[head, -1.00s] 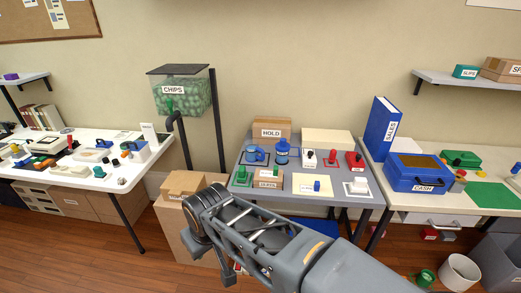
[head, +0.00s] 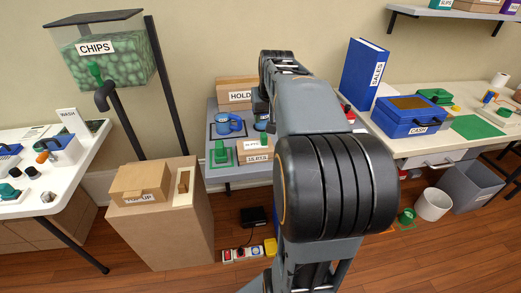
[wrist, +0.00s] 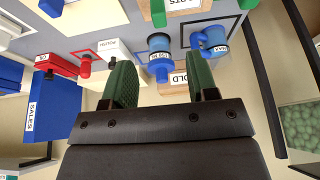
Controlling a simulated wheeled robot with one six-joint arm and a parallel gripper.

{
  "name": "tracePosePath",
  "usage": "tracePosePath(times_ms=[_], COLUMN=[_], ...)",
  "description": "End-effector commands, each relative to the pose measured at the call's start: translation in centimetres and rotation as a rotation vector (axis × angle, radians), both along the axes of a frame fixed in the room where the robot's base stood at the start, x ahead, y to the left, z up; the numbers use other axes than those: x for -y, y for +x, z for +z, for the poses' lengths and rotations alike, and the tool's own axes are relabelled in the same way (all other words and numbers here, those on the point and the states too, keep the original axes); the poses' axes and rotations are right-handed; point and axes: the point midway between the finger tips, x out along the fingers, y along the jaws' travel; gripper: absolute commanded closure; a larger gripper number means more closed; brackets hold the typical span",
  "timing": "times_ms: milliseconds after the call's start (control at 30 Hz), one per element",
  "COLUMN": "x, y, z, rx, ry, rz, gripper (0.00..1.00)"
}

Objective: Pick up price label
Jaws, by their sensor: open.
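I cannot pick out a price label for certain in either view now. In the head view my arm hides the gripper and much of the table's right side.
The blue SALES binder (head: 364,75) and blue CASH box (head: 405,116) stand on the right table. The CHIPS tank (head: 105,62) and its dark post (head: 165,85) stand to the left. A brown cabinet (head: 160,232) stands front left of the grey table.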

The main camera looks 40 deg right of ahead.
Motion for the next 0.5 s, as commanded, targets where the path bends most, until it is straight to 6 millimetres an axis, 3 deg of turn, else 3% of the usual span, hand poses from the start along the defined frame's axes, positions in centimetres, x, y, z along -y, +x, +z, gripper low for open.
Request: tracePosePath(times_ms=[100,300,500], x=[1.2,1.6,1.8], y=[0.8,2.0,2.9], z=[-2.1,-5.2,-7.1], rx=[-0.001,-0.001,0.002], ry=[0.0,0.0,-0.001], rz=[-0.013,-0.01,-0.009], gripper=[0.47,0.47,0.47])
